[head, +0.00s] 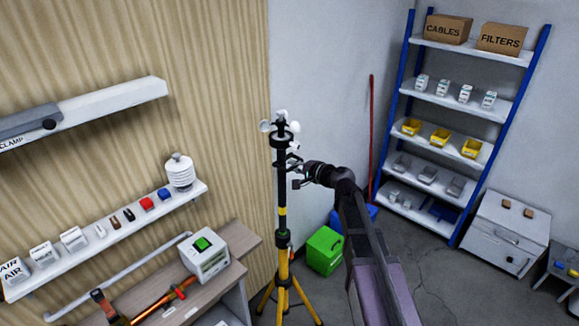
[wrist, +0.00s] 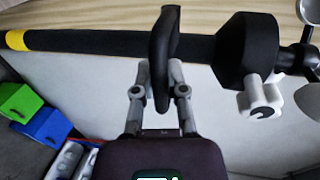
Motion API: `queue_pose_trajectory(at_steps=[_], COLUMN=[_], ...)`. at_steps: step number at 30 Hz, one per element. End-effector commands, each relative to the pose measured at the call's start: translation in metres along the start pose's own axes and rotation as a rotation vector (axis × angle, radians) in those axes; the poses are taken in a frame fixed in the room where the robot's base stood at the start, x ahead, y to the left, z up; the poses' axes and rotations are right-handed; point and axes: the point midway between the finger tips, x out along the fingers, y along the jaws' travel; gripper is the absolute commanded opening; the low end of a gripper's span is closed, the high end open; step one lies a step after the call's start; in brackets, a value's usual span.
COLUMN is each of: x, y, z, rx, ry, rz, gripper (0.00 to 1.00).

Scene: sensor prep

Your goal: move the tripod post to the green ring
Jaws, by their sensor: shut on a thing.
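The tripod post (head: 282,195) is a black pole with a yellow band, yellow legs and small white cups at its top. It stands upright, close to the wood-panelled wall. In the wrist view the black post (wrist: 95,44) runs across the picture. My gripper (head: 295,168) is at the upper part of the post. In the wrist view my gripper (wrist: 160,75) is shut on a black loop-shaped handle (wrist: 163,40) at the post. The feet are partly cut off by the lower edge of the head view. I see no green ring in either view.
A green box (head: 325,250) and a blue box (head: 367,217) stand on the floor behind my arm. A bench (head: 240,243) and a wall shelf (head: 110,238) are at left. A blue-framed rack (head: 460,125) and white cabinet (head: 507,235) stand at right. Grey floor (head: 425,255) is bare between.

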Motion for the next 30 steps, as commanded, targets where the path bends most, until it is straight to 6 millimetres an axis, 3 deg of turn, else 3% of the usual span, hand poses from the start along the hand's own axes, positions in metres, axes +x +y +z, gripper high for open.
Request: queue_pose_trajectory(at_steps=[15, 16, 19, 30], x=[-0.0027, -0.0027, -0.0023, -0.0012], y=[-0.0058, -0.0058, -0.0057, -0.0055], z=[-0.0038, -0.0038, -0.0030, -0.0007], rx=[0.001, 0.001, 0.001, 0.000], ry=[0.011, 0.011, 0.009, 0.003], rz=[-0.002, -0.002, -0.002, -0.001], gripper=[0.00, 0.23, 0.52, 0.52])
